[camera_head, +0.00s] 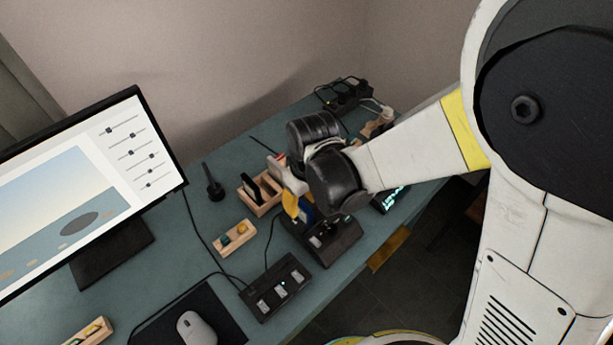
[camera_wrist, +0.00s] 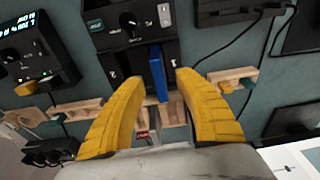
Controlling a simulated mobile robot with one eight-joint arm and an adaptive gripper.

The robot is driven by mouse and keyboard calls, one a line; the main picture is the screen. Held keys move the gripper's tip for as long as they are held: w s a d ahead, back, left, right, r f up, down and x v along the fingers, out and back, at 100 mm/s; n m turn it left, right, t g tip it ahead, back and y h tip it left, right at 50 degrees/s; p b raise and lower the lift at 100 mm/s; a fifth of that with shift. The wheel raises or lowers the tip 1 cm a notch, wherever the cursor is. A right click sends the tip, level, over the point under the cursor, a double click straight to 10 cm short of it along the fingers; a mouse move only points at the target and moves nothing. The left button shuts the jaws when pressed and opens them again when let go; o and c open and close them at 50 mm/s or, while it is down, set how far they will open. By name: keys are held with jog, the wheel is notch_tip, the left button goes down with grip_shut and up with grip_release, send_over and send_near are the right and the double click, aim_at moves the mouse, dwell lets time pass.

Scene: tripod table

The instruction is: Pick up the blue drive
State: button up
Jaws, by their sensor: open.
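The blue drive (camera_wrist: 158,75) shows in the wrist view as a narrow upright slab at the front of a black dock (camera_wrist: 103,40). It appears to stand in the dock, but its lower end is hard to make out. My gripper (camera_wrist: 160,84) is open, with one yellow finger on each side of the drive and a gap visible on both sides. In the head view, my gripper (camera_head: 293,205) is over the dock (camera_head: 338,246), and a small patch of blue (camera_head: 308,214) shows beside the yellow finger. My arm hides much of this area.
A wooden holder (camera_head: 246,193) and wooden block (camera_head: 229,247) stand left of the dock. A black box with several slots (camera_head: 254,300), a mouse (camera_head: 196,328) and a monitor (camera_head: 105,190) are nearer. A device with a lit display (camera_wrist: 50,68) sits beside the dock. Cables cross the teal table (camera_head: 205,265).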

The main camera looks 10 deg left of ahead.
jog(key=shift+f, duration=0.7)
jog(key=shift+r, duration=0.1)
grip_shut()
jog(key=shift+r, duration=0.1)
